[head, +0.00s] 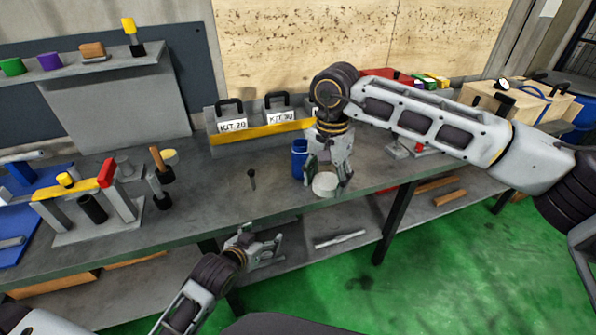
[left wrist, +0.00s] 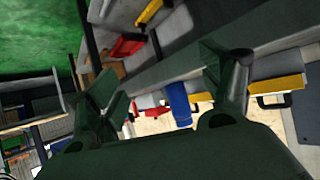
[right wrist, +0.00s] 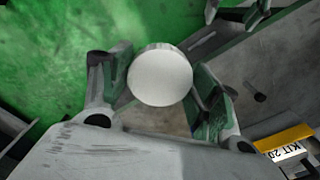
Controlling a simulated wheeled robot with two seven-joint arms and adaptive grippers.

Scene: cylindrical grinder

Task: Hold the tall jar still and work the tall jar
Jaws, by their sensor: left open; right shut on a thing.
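A tall blue cylinder (head: 299,160), which looks like the tall jar, stands upright on the workbench beside my right gripper. It also shows in the left wrist view (left wrist: 178,103). My right gripper (head: 327,180) points down near the bench's front edge, shut on a white round lid-like piece (head: 325,185). The white piece shows face-on between the fingers in the right wrist view (right wrist: 160,77); what lies behind it is hidden. My left gripper (head: 265,247) is open and empty, low in front of the bench edge, apart from the jar.
The workbench (head: 220,200) has a small dark upright piece (head: 252,178) left of the jar. A kit holder (head: 262,132) stands behind. A fixture with a red and yellow bar (head: 75,187) is at left. A lower shelf (head: 300,240) runs beneath.

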